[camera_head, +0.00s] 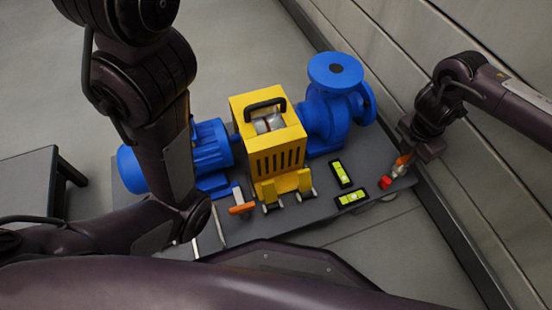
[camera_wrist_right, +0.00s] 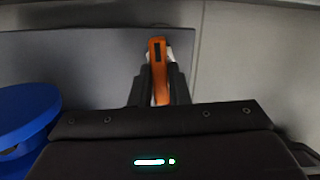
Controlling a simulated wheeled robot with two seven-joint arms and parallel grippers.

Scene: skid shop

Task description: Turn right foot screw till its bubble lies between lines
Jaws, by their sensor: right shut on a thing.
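My right gripper (camera_head: 403,164) is at the right end of the grey skid plate (camera_head: 385,207). It is shut on the orange handle of the right foot screw (camera_head: 401,161). In the right wrist view, the two dark fingers (camera_wrist_right: 160,88) stand on either side of this orange handle (camera_wrist_right: 157,62). A second orange-handled foot screw (camera_head: 241,207) stands at the plate's front left, untouched. Two spirit levels with yellow-green vials, one (camera_head: 341,174) behind the other (camera_head: 351,199), lie on the plate. Their bubbles are too small to read. My left gripper is not in view.
A yellow guard box (camera_head: 268,150) stands between a blue motor (camera_head: 211,148) and a blue pump (camera_head: 335,98) on the plate. A red part (camera_head: 385,183) sits close to the right screw. A panelled wall (camera_head: 470,170) runs along the right. A dark bench (camera_head: 28,183) is at left.

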